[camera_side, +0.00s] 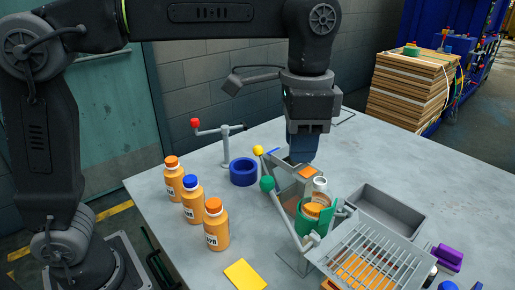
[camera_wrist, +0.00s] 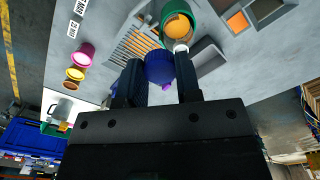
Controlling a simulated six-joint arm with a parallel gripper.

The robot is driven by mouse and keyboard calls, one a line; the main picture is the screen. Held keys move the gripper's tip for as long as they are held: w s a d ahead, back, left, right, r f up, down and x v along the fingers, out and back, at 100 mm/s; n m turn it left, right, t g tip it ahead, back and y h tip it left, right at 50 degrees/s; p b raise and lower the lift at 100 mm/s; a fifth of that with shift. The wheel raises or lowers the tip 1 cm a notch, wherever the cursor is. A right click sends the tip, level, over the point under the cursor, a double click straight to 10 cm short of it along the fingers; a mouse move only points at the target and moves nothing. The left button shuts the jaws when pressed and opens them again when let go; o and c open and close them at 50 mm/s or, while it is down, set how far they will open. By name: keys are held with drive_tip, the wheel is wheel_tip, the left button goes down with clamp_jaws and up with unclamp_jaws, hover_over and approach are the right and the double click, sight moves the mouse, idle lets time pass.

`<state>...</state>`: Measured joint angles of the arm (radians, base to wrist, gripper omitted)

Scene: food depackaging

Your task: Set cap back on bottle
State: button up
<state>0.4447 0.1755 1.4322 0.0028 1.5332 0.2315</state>
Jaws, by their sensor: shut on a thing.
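My gripper (camera_side: 303,158) points down above the fixture at the table's middle. In the wrist view, its two fingers are shut on a round blue piece that looks like the cap (camera_wrist: 159,67); in the side view I cannot make the cap out. An orange bottle (camera_side: 313,209) with a bare white neck (camera_side: 320,185) sits in a green holder (camera_side: 303,222), in front of and slightly right of my gripper. The bottle also shows in the wrist view (camera_wrist: 178,26), ahead of the fingers. The cap is apart from the bottle neck.
Three capped orange bottles (camera_side: 191,205) stand at left. A blue ring (camera_side: 243,172) and a red-knobbed lever (camera_side: 224,140) stand behind them. Yellow-knobbed (camera_side: 258,150) and green-knobbed (camera_side: 267,184) levers flank the fixture. A grey tray (camera_side: 415,226) and slotted grate (camera_side: 370,255) lie right.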

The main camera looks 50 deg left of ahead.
hover_over(319, 186)
drive_tip(key=shift+f, duration=3.9)
drive_tip(key=shift+f, duration=0.35)
drive_tip(key=o, duration=1.5)
drive_tip(key=shift+r, duration=3.55)
